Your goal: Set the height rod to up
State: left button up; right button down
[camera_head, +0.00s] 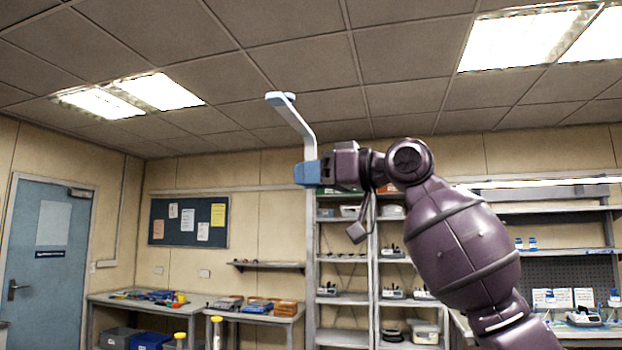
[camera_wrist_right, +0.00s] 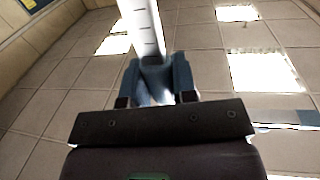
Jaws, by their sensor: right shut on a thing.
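The height rod (camera_head: 296,122) is a pale bar with a light blue piece at its top end. In the head view it rises up and left from my right gripper, high against the ceiling. My right gripper (camera_head: 307,172) has its blue fingers shut on the rod, and the arm reaches in from the lower right. The right wrist view shows the white rod with dark tick marks (camera_wrist_right: 147,28) between the two blue fingers (camera_wrist_right: 158,92). The fingers hide the gripped part. I cannot tell where the rod's lower end is. My left gripper is not in view.
Metal shelves (camera_head: 346,299) with small devices stand behind and below the gripper. A workbench (camera_head: 270,316) with boxes stands at the lower left, under a notice board (camera_head: 188,220). A blue door (camera_head: 48,262) is at the far left. The air left of the rod looks clear.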

jog(key=c, duration=1.1)
grip_release()
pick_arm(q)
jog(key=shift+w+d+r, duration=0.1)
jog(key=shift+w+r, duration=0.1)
pick_arm(e)
jog(key=shift+o, duration=0.9)
jog(key=shift+s+d, duration=0.2)
jog(key=shift+d, duration=0.3)
pick_arm(q)
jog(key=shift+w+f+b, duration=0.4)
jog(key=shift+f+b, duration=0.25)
jog(key=shift+b, duration=0.55)
pick_arm(e)
jog(key=v, duration=0.9)
jog(key=shift+d, duration=0.35)
jog(key=shift+s, duration=0.15)
